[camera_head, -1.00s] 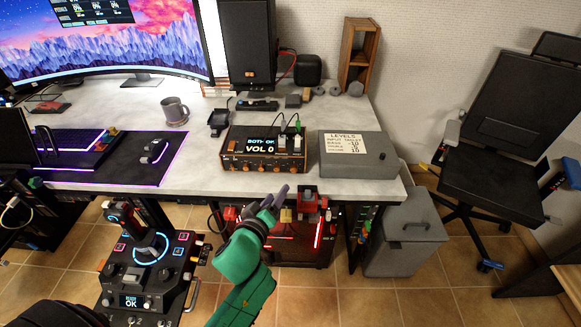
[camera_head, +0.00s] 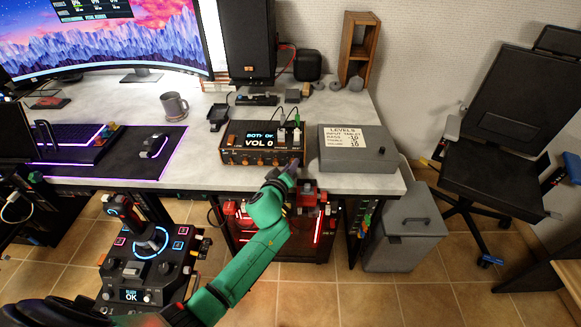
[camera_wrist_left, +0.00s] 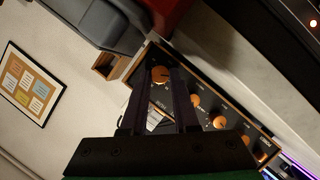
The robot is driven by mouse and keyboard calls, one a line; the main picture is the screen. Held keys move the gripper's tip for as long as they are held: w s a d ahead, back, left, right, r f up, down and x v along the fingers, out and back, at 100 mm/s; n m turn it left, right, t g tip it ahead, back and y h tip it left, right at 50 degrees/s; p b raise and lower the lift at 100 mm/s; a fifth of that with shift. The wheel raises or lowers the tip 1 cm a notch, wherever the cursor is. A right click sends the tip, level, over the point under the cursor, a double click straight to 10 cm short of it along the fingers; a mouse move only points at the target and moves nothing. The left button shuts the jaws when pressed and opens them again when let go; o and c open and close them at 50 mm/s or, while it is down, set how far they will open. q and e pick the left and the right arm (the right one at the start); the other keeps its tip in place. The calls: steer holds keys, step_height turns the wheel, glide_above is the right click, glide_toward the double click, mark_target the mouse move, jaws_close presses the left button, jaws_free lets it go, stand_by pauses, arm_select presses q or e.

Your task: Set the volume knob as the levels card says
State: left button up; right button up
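The amplifier box (camera_head: 240,158) stands at the desk's front edge, and its screen (camera_head: 262,139) reads "VOL 0" under a blurred line. The levels card (camera_head: 344,138) lies on a grey case to its right; its last row looks like volume 10. My left gripper (camera_head: 291,168) is at the right end of the amplifier's front. In the left wrist view its two dark fingers (camera_wrist_left: 163,78) are apart, with an orange knob (camera_wrist_left: 160,74) at their tips. I cannot tell whether they touch it. The knob labels are too small to read. My right gripper is not in view.
More orange knobs (camera_wrist_left: 220,122) run along the panel beside the fingers. Plugged cables (camera_head: 289,128) rise from the amplifier's top. The grey case (camera_head: 375,158) stands close on the right. A red object (camera_head: 307,192) is below the desk edge near my gripper. A mug (camera_head: 174,108) stands left.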

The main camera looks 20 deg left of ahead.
arm_select(q)
jaws_close()
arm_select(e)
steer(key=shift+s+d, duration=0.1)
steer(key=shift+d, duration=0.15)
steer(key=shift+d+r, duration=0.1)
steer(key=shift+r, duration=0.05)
arm_select(q)
steer(key=shift+d+m+g+y, duration=0.1)
steer(key=shift+m+g+y, duration=0.2)
steer(key=shift+m+y, duration=0.5)
steer(key=shift+d+m, duration=0.1)
steer(key=shift+m, duration=0.5)
steer(key=m+g+y+b, duration=0.1)
steer(key=m+y, duration=0.1)
steer(key=shift+w+d+m, duration=0.1)
steer(key=shift+d+m, duration=0.05)
steer(key=shift+m, duration=0.15)
steer(key=shift+d+m+g+y+b, duration=0.1)
steer(key=shift+m+g+y+b, duration=0.2)
steer(key=shift+m+y+b, duration=0.8)
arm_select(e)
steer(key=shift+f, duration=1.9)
arm_select(q)
steer(key=shift+r+m, duration=0.1)
steer(key=shift+m, duration=0.2)
